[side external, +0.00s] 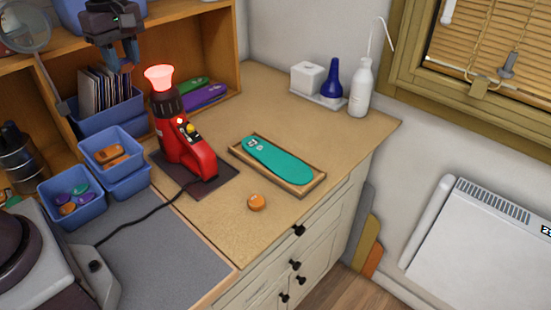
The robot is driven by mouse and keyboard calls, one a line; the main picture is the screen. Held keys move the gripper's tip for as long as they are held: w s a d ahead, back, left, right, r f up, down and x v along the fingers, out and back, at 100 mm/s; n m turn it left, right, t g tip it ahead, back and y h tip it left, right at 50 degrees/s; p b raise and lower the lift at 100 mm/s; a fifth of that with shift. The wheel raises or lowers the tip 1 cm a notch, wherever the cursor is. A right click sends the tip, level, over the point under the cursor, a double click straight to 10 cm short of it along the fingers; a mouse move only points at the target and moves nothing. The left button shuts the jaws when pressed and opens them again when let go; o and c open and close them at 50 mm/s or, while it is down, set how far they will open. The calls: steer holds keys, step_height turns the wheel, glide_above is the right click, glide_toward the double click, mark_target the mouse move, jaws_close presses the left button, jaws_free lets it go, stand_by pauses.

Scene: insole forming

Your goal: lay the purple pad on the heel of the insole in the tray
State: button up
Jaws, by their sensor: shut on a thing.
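My gripper (122,52) hangs at the upper left, above the shelf with upright cards and left of the red lamp-like tool. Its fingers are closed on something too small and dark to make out. A teal insole (285,165) lies flat in a shallow wooden tray (303,192) on the tan worktop. Its upper-left end carries a small white mark, and no pad shows on it. A blue bin (72,223) at the left holds several small pads, among them a purple one (67,209). My gripper is well away from the tray.
A red tool (184,145) with a glowing top stands between my gripper and the tray, its black cord trailing left. An orange disc (257,202) lies in front of the tray. Bottles (361,88) stand behind. The worktop right of the tray is clear.

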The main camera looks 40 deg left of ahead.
stand_by(0.3)
steer(key=f, duration=0.1)
steer(key=w+d+f, duration=0.1)
steer(key=shift+f, duration=0.3)
steer(key=w+d+f+m, duration=0.1)
steer(key=w+d+f, duration=0.1)
steer(key=w+f, duration=0.35)
steer(key=w+d+f+m, duration=0.1)
steer(key=w+d+f, duration=0.2)
steer(key=w, duration=0.6)
glide_above(257, 146)
step_height(257, 146, down, 2)
steer(key=shift+n, duration=0.5)
steer(key=shift+f, duration=6.7)
steer(key=shift+f, duration=0.25)
steer(key=o, duration=1.4)
steer(key=shift+c, duration=0.2)
